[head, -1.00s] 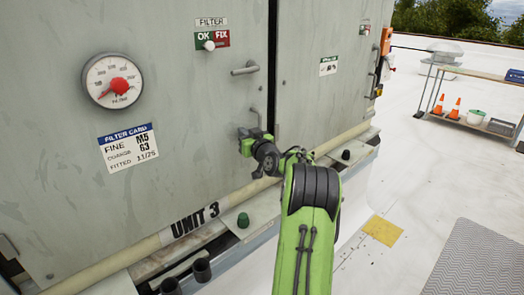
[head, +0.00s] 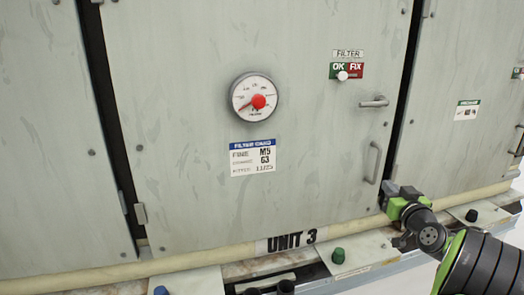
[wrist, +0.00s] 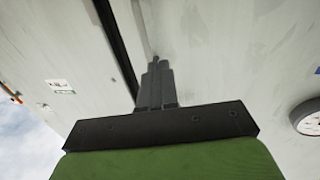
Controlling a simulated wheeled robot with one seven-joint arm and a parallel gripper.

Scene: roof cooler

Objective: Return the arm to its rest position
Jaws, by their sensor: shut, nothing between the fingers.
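My green and black arm comes in from the lower right in the head view. My gripper (head: 391,189) is low in front of the unit's panels, near the dark gap between the middle door and the right panel. In the wrist view the gripper's two grey fingers (wrist: 155,85) are together, with nothing visible between them. The middle door's bar handle (head: 374,162) is just above and left of the gripper in the head view. I cannot tell whether they touch.
The middle door (head: 190,180) carries a round gauge (head: 254,97), a filter card (head: 253,157), an OK/FIX slider (head: 343,75) and a lever latch (head: 374,102). Below runs a ledge with a green cap (head: 338,256) and a blue cap (head: 161,291).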

